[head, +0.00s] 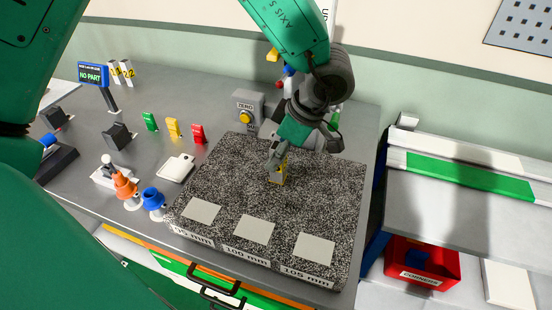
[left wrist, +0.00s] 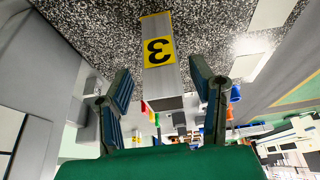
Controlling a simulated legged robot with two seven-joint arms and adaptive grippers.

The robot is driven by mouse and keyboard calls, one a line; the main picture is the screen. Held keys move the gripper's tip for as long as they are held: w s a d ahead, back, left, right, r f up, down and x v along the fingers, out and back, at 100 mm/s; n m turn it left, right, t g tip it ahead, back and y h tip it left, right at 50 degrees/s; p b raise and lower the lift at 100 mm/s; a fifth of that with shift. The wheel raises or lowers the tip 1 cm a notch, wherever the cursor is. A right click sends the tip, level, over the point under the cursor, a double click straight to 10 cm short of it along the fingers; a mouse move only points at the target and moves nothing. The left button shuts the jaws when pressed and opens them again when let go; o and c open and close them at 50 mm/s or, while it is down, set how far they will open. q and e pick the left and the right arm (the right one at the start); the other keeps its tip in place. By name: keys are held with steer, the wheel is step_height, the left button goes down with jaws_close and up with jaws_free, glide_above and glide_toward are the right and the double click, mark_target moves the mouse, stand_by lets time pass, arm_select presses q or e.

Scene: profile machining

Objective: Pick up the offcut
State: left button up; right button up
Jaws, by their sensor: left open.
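The offcut (head: 278,177) is a small grey metal piece with a yellow label, on the speckled granite plate (head: 325,190). The left wrist view shows the offcut (left wrist: 163,75) with a black 3 on its yellow label. My left gripper (head: 279,160) is at the offcut and partly hides it in the head view. In the left wrist view my left gripper (left wrist: 160,72) is open, one finger on each side of the offcut, with gaps showing between. My right gripper is not in view.
Three pale pads lie along the plate's front, one marked 100 mm (head: 255,229). A grey box with a yellow button (head: 247,108) stands behind it. Orange (head: 125,186) and blue (head: 153,200) items are at left. A red bin (head: 422,264) is at lower right.

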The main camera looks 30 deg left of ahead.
arm_select(q)
steer(key=f, duration=0.3)
steer(key=shift+s+a+f, duration=0.2)
steer(key=shift+s, duration=0.05)
steer(key=shift+d+f, duration=0.2)
steer(key=shift+f, duration=0.2)
steer(key=shift+a, duration=0.45)
jaws_close()
steer(key=shift+a+f, duration=0.1)
steer(key=shift+a, duration=0.05)
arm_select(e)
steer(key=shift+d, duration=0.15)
